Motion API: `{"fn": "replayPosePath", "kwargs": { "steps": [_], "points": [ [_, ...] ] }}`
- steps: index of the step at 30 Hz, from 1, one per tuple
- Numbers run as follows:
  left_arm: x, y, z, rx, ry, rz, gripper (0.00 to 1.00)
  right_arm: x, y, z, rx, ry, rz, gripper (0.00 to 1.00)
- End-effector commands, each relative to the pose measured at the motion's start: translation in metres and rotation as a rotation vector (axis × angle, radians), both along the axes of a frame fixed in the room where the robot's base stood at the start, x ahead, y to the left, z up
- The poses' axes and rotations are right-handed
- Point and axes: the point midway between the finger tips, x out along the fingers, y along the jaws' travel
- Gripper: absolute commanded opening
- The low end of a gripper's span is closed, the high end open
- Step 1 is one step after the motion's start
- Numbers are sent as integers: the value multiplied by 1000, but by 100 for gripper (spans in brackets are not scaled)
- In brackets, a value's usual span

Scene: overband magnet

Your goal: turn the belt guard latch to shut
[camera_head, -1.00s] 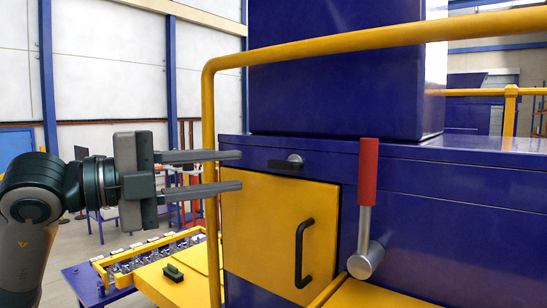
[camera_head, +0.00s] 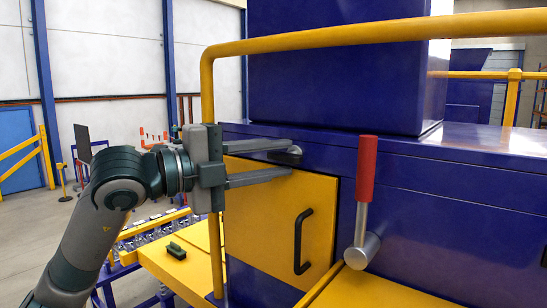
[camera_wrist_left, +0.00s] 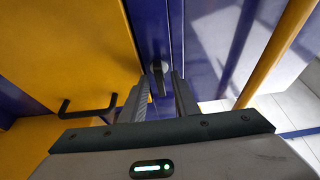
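The belt guard latch (camera_head: 291,152), a small dark bar on a round grey pivot, sits on the blue housing just above the yellow guard door (camera_head: 280,215). In the left wrist view the latch (camera_wrist_left: 158,76) shows between the finger ends. My left gripper (camera_head: 288,160) is open, its two fingers reaching right toward the latch. In the head view the upper finger hides part of the bar, so I cannot tell whether they touch. The door lies flush in its frame and has a black handle (camera_head: 299,240). My right gripper is not in view.
A yellow rail (camera_head: 380,35) runs above and down the left of the housing, close to my left gripper. A red-handled lever (camera_head: 366,170) stands right of the door. A yellow ledge (camera_head: 180,265) with a small green block (camera_head: 176,251) lies below.

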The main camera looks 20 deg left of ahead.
Motion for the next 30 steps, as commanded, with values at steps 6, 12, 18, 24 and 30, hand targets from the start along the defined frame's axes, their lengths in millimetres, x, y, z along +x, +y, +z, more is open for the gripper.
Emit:
{"fn": "replayPosePath", "kwargs": {
  "steps": [6,12,18,24,30],
  "points": [
    [0,0,0,0,0,0,0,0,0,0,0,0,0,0],
    [0,0,0,6,-2,0,0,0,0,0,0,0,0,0],
    [0,0,0,47,-16,0,0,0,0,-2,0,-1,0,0],
    [0,0,1,140,-51,0,0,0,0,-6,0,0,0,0],
    [-1,-1,2,286,-104,-1,0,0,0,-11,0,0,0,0]
  ]
}}
